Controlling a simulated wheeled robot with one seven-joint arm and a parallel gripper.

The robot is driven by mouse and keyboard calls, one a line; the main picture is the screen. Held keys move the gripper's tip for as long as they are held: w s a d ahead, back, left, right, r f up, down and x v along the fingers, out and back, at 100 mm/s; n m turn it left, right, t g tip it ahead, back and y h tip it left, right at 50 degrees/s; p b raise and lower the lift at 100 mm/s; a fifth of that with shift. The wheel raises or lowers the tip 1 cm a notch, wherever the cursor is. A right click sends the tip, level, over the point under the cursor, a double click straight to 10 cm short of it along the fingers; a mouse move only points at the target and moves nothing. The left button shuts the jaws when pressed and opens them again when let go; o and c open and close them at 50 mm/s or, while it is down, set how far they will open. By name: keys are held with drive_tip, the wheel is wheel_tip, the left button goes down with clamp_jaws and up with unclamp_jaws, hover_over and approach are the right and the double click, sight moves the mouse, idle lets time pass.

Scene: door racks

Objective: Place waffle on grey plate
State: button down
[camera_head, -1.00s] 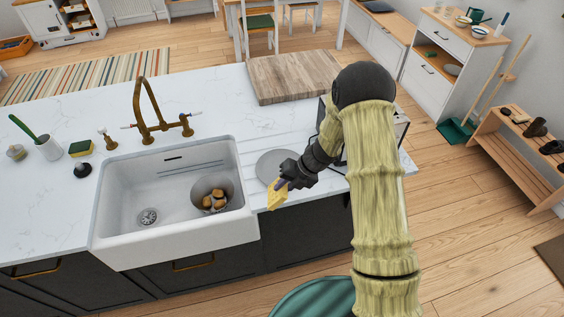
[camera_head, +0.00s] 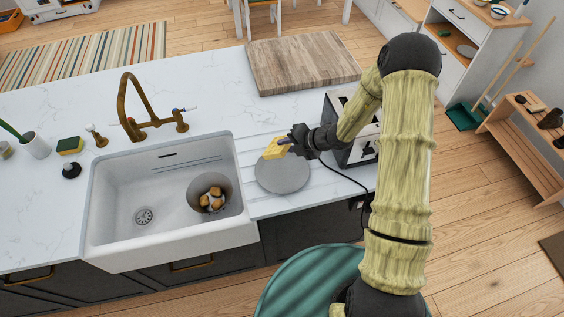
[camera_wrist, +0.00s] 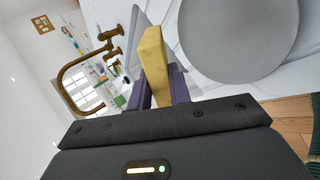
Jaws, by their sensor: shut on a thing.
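The waffle (camera_head: 274,150) is a flat yellow piece held in my gripper (camera_head: 287,142). In the wrist view the waffle (camera_wrist: 154,62) stands on edge between the two fingers of my gripper (camera_wrist: 158,88), which are shut on it. The grey plate (camera_head: 283,176) lies flat on the white counter, right of the sink. In the head view the waffle overlaps the plate's upper left part; its height above the plate is hard to tell. In the wrist view the plate (camera_wrist: 238,38) is bare and lies right of the waffle, with a gap between them.
A white sink (camera_head: 120,205) holds a grey bowl (camera_head: 222,187) with several brown pieces. A brass faucet (camera_head: 126,105) stands behind it. A toaster (camera_head: 352,152) stands right of the plate, partly behind my arm. A wooden board (camera_head: 300,62) lies at the back.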

drive_tip(key=shift+s, duration=0.15)
drive_tip(key=shift+f, duration=0.1)
drive_tip(key=b, duration=0.8)
hover_over(287, 173)
wheel_tip(287, 173, down, 10)
drive_tip(key=shift+r, duration=0.15)
drive_tip(key=c, duration=1.5)
unclamp_jaws()
drive_tip(key=shift+o, duration=0.2)
